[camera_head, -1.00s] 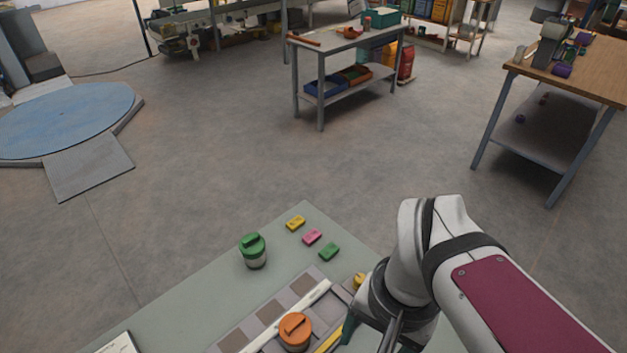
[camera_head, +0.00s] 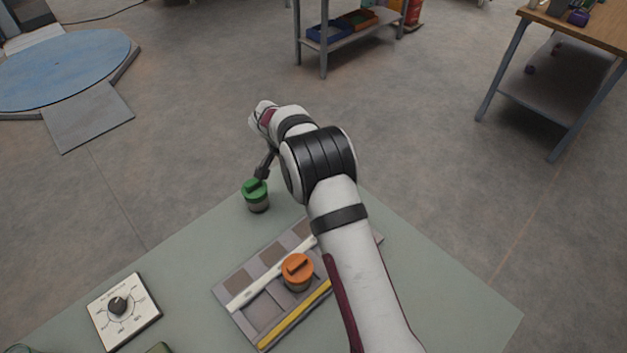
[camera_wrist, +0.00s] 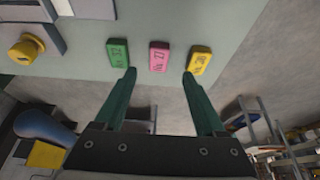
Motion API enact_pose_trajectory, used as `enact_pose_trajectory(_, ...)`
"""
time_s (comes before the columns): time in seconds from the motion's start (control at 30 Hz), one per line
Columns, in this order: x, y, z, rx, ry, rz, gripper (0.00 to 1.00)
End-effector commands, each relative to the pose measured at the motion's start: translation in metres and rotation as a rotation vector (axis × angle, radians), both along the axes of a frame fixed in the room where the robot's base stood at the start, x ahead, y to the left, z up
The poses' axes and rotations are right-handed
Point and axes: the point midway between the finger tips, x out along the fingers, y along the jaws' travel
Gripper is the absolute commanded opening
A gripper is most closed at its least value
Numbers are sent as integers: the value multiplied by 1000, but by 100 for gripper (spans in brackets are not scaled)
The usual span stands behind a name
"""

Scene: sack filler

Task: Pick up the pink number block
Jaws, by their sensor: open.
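The pink number block (camera_wrist: 159,56) lies on the table between a green block (camera_wrist: 117,52) and a yellow block (camera_wrist: 199,60) in the wrist view. My gripper (camera_wrist: 158,74) is open and empty. Its two green fingers spread to either side of the pink block in that view, with the left fingertip near the green block and the right near the yellow one. The height of the fingers above the blocks is hard to tell. In the head view my arm hides the blocks.
A green-lidded jar (camera_head: 256,196) stands by the table's far edge, close to my wrist. An orange-lidded jar (camera_head: 297,271) sits on a tray (camera_head: 231,300) with compartments. A dial panel (camera_head: 124,311) lies at the left. The table (camera_head: 440,290) is bare on the right.

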Motion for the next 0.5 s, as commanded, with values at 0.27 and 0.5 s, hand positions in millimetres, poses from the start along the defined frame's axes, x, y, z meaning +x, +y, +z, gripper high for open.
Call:
enact_pose_trajectory(0.27, 9, -12, -47, 0, 1, 0, 72)
enact_pose_trajectory(0.5, 10, -13, -52, 1, 1, 0, 72)
